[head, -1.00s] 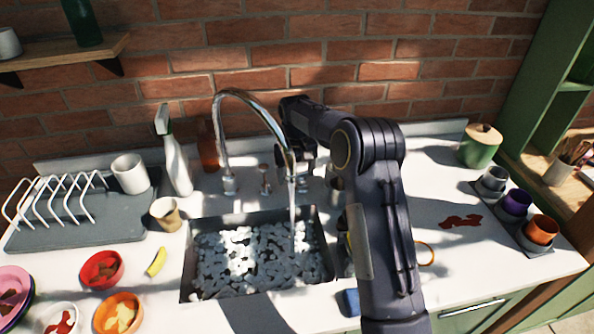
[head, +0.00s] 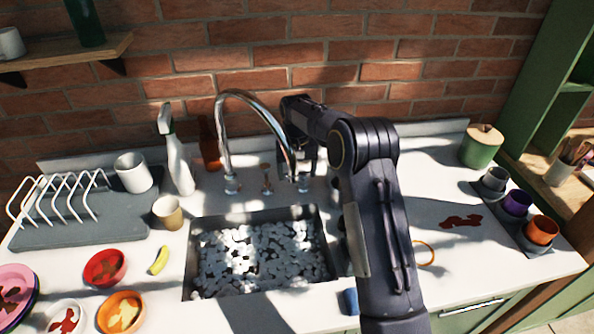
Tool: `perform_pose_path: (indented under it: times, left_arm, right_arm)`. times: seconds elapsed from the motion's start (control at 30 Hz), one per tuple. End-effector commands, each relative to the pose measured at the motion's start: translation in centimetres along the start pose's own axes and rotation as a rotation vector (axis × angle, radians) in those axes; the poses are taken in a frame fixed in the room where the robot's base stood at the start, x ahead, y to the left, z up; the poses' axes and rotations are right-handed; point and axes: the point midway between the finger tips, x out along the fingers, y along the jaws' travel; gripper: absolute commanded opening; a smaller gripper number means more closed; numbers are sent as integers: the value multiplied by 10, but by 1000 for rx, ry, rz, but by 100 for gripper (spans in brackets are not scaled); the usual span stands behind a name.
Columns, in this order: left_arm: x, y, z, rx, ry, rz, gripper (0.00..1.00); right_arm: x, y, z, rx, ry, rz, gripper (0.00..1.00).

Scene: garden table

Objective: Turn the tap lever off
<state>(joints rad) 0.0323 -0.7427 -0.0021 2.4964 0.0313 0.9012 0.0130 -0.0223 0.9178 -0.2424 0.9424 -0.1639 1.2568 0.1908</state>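The chrome tap (head: 222,130) arches over the back of the sink (head: 188,262). No water stream shows below its spout. Small chrome fittings (head: 266,182) stand at its base, and another (head: 303,184) stands below my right gripper; I cannot tell for sure which is the lever. My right gripper (head: 308,168) points down behind and beside the spout's end, close to that right-hand fitting. Its fingers are small and partly hidden by the spout and my arm, so their opening is unclear. My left gripper is not in view.
The sink holds many pale foam-like pieces. A spray bottle (head: 178,160), brown bottle (head: 209,145), tan cup (head: 168,213) and dish rack (head: 50,205) stand left. A green pot (head: 481,147) and coloured cups (head: 541,230) stand right. A brick wall is close behind.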

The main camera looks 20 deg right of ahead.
Motion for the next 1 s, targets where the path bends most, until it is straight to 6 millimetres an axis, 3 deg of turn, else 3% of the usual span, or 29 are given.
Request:
perform_pose_path:
  times: [0.03,0.2,0.53,1.0]
  left_arm:
    - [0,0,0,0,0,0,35]
    - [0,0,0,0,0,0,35]
    - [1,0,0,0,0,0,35]
    - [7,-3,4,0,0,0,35]
  right_arm:
    - [-2,0,-2,4,7,-1,79]
    - [-1,0,-1,2,5,-1,98]
    - [-5,0,-1,1,3,-1,98]
    - [-74,0,-1,1,4,-1,98]
